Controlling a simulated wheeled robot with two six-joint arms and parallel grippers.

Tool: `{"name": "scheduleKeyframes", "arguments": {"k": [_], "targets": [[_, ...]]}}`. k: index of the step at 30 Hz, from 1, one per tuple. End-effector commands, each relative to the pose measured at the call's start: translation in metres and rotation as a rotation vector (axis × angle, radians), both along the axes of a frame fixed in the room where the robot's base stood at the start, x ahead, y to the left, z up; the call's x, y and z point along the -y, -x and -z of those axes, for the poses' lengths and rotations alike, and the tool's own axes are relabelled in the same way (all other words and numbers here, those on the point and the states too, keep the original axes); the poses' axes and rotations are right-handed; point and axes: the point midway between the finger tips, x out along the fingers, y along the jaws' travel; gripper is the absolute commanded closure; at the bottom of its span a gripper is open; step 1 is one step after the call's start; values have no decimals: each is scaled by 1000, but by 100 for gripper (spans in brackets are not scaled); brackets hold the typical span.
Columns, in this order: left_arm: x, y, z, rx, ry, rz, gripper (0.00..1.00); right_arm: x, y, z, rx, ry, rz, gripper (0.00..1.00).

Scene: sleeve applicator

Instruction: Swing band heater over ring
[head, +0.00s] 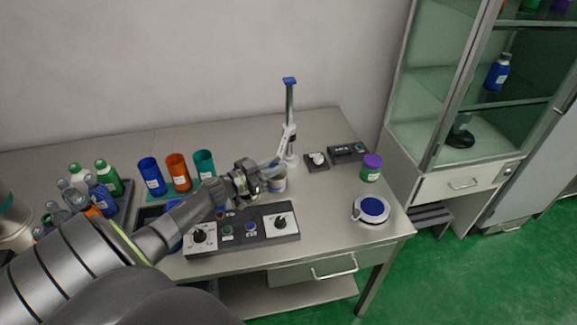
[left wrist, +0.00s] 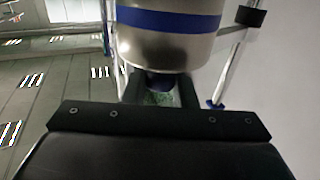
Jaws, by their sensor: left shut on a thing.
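In the left wrist view a shiny metal cylinder with a blue band (left wrist: 170,20), apparently the band heater, fills the top middle. My left gripper (left wrist: 160,92) is shut on a small dark blue part just below it, likely its handle. In the head view my left gripper (head: 263,180) is over the back of the control panel, beside the upright stand (head: 290,115) with a blue top. A pale round piece (head: 279,184) shows just right of the gripper; I cannot tell whether it is the ring. The gripper hides much of this spot. My right gripper is out of view.
The control panel (head: 240,233) with knobs lies in front. Blue, orange and teal cups (head: 178,172) stand behind left, and a bottle tray is farther left. A purple-lidded jar (head: 371,168) and a round blue-topped device (head: 373,208) stand right. A glass cabinet is beyond.

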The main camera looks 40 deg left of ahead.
Motion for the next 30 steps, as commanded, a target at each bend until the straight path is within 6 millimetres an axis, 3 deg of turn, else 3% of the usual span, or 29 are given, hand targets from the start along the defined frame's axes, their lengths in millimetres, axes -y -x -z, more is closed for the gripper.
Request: {"name": "scheduleKeyframes", "arguments": {"k": [15,30], "targets": [[-54,17,8,0,-3,252,100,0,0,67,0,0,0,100],[-89,22,5,2,-2,416,100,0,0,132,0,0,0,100]]}}
